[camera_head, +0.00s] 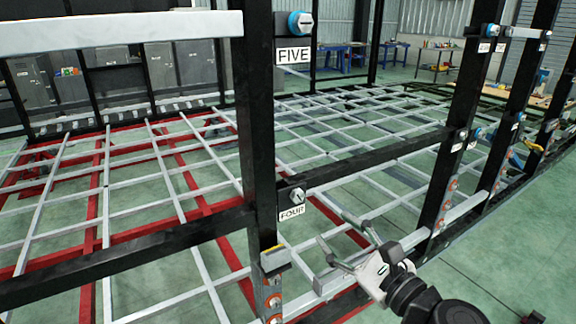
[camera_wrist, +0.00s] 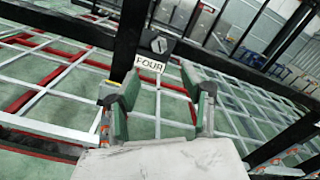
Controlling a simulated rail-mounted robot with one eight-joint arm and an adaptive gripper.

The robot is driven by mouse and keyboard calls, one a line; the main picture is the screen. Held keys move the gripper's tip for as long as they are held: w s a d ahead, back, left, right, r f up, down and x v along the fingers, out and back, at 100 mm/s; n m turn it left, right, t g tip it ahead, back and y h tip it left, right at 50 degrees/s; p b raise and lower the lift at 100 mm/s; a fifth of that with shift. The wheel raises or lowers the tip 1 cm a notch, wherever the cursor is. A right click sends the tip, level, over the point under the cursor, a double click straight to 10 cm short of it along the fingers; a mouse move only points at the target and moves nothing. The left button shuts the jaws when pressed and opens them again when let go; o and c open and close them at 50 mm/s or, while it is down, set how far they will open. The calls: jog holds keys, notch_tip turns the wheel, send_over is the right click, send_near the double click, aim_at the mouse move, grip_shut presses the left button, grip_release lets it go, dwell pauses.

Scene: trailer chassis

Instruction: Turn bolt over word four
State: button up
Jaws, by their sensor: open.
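The bolt over the word FOUR (camera_head: 297,195) is a grey slotted head on a black plate on the dark upright post. The white FOUR label (camera_head: 291,213) sits just below it. In the wrist view the bolt (camera_wrist: 159,45) shows above the FOUR label (camera_wrist: 149,64), ahead of my fingers and slightly left of centre. My gripper (camera_head: 335,262) is at lower right of the post, below and to the right of the bolt, apart from it. Its two fingers are spread wide and empty; they also show in the wrist view (camera_wrist: 157,95).
A bolt with a blue ring (camera_head: 300,23) sits over the FIVE label (camera_head: 293,56) higher on the same post. Black crossbars (camera_head: 385,160) meet the post near the FOUR bolt. More posts (camera_head: 462,120) with labelled bolts stand at right. Open floor lies at lower right.

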aim_at(299, 198)
jog(key=b+x, duration=0.1)
jog(key=x, duration=1.1)
jog(key=shift+w+a, duration=0.2)
jog(key=shift+w, duration=0.05)
grip_shut()
